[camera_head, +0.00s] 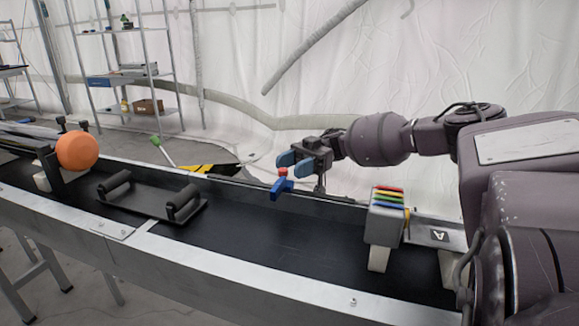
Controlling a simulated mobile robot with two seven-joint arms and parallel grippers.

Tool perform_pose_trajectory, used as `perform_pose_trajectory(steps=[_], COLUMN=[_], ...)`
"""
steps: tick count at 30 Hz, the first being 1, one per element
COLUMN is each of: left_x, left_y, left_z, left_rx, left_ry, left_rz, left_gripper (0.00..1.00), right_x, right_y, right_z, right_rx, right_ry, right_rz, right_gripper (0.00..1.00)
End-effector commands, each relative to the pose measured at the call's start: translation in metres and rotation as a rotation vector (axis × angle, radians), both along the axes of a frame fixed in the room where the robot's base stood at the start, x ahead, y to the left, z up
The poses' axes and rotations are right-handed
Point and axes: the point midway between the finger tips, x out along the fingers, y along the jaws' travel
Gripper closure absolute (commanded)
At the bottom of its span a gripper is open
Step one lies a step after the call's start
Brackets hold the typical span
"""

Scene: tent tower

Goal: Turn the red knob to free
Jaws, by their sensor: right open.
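A small red knob (283,172) sits on top of a blue fitting (280,188) near the far wall of the black trough. Its setting is too small to read. My right gripper (293,163) reaches in from the right, with its blue-tipped fingers open and empty. In the picture the fingertips are just above and to the right of the red knob; I cannot tell whether they touch it. My left gripper is not in view.
The long black trough (262,232) has metal rims. A block with coloured strips (386,215) stands at the right. A black double-roller plate (150,205) and an orange ball (76,151) are at the left. Shelving (127,76) stands behind.

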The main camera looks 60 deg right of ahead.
Motion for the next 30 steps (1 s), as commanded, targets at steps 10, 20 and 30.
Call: perform_pose_trajectory(steps=[10,20,30], left_x=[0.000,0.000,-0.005], left_y=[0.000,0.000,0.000], left_z=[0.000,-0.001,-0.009], left_rx=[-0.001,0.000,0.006], left_ry=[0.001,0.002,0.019], left_rz=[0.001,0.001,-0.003], left_gripper=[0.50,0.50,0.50], right_x=[0.002,0.002,0.004], right_y=[0.015,0.015,0.015], right_z=[0.000,0.000,-0.004], right_rx=[-0.001,-0.001,-0.001], right_ry=[0.001,0.001,0.005], right_rz=[-0.001,0.000,0.035], right_gripper=[0.50,0.76,1.00])
